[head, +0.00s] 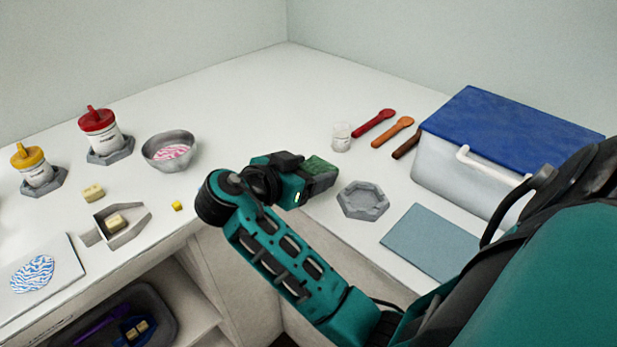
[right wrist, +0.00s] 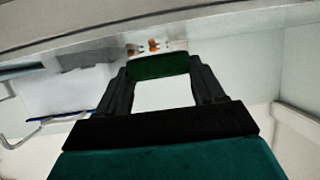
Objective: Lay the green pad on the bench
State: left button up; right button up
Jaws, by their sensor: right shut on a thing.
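The green pad (head: 319,166) is held in my right gripper (head: 322,182). In the head view, the gripper is over the bench (head: 258,113) near its inner front corner, left of the grey hexagonal holder. In the right wrist view, the green pad (right wrist: 158,66) spans the gap between the two black fingers of my right gripper (right wrist: 160,72). The gripper's fingers partly cover the pad in the head view, and its height above the bench is hard to tell. My left gripper is not in view.
An empty grey hexagonal holder (head: 363,200) and a blue-grey mat (head: 434,242) lie to the right. A metal bowl (head: 170,151) is left. Bare bench lies between bowl and jar.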

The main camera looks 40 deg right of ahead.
jog(key=shift+f, duration=0.75)
jog(key=shift+f, duration=0.2)
jog(key=o, duration=1.1)
jog(key=shift+r, duration=0.25)
